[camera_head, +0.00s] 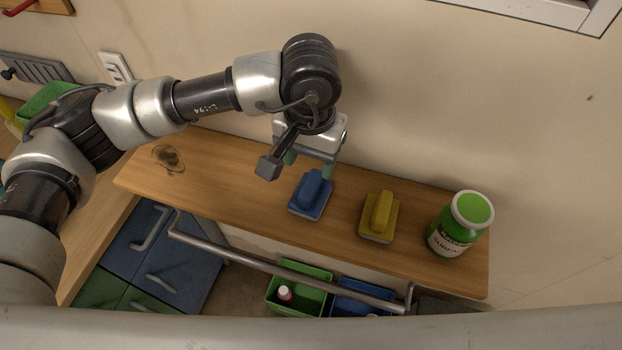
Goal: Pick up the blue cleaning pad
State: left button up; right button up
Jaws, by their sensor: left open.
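The blue cleaning pad (311,196) lies on the wooden shelf, with its raised blue handle on top. My left gripper (308,170) is open, just above and behind the pad, with its greenish fingertips near the pad's far end. Nothing shows between the fingers; whether they touch the pad I cannot tell. My right gripper is not in view.
A yellow pad (380,216) and a green-lidded jar (459,224) stand to the right on the wooden shelf (235,200). A metal rail (285,269) runs along the front edge. Green and blue bins (318,272) sit below. The wall is close behind.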

aim_at(311, 183)
pick_arm(q)
jog(key=shift+s+f, duration=0.2)
jog(key=shift+f, duration=0.9)
jog(key=shift+w+f+p, duration=0.1)
jog(key=shift+f+p, duration=0.2)
jog(key=shift+f, duration=0.05)
jog(key=shift+w+f+p, duration=0.15)
jog(key=shift+f+p, duration=0.15)
notch_tip(311, 183, down, 4)
jog(key=shift+r+p, duration=0.25)
jog(key=shift+p, duration=0.75)
jog(key=shift+f, duration=0.4)
jog(key=shift+w+f, duration=0.1)
jog(key=shift+f, duration=0.15)
jog(key=c, duration=1)
jog(key=shift+r, duration=0.2)
